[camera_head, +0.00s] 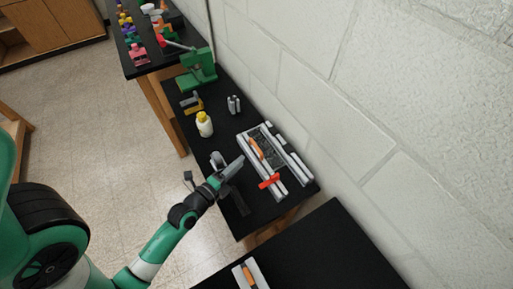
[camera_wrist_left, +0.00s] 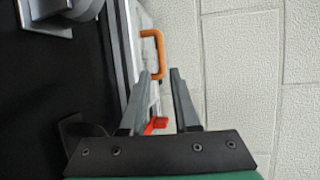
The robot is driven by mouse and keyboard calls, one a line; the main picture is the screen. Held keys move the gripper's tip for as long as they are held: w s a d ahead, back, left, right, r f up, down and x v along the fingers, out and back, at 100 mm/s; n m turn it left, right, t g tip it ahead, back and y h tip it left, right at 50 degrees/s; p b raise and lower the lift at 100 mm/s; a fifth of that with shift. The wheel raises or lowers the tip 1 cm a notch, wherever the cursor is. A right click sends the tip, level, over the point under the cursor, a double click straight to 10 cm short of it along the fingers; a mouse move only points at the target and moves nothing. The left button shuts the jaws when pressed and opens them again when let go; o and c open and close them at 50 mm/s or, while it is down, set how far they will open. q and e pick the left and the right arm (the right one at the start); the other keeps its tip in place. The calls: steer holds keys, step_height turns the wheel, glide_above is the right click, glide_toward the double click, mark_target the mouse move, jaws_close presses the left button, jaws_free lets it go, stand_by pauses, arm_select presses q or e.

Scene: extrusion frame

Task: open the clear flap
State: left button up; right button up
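The extrusion frame (camera_head: 281,188) lies on the black bench near the wall, with a dark speckled panel area inside grey rails. An orange handle (camera_head: 257,149) sits along it, and a red part (camera_head: 269,181) is at its near end. The clear flap itself is hard to make out. My left gripper (camera_head: 238,163) is just left of the frame, apart from the handle. In the left wrist view its fingers (camera_wrist_left: 161,74) are spread and empty, with the orange handle (camera_wrist_left: 154,52) beyond the tips and the red part (camera_wrist_left: 155,125) seen partly between them. My right gripper is not in view.
A white bottle with a yellow cap (camera_head: 204,125), a green press (camera_head: 198,69) and small metal parts (camera_head: 234,104) stand farther back on the bench. A grey bracket (camera_head: 217,159) is close to my left gripper. The wall (camera_head: 320,95) bounds the right side.

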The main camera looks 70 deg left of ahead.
mark_target(256, 145)
arm_select(q)
steer(key=x, duration=1)
steer(key=shift+w+a+r+p, duration=0.1)
steer(key=shift+w+a+p, duration=0.05)
steer(key=shift+w+p, duration=0.2)
steer(key=shift+s, duration=0.1)
jaws_close()
stand_by(0.6)
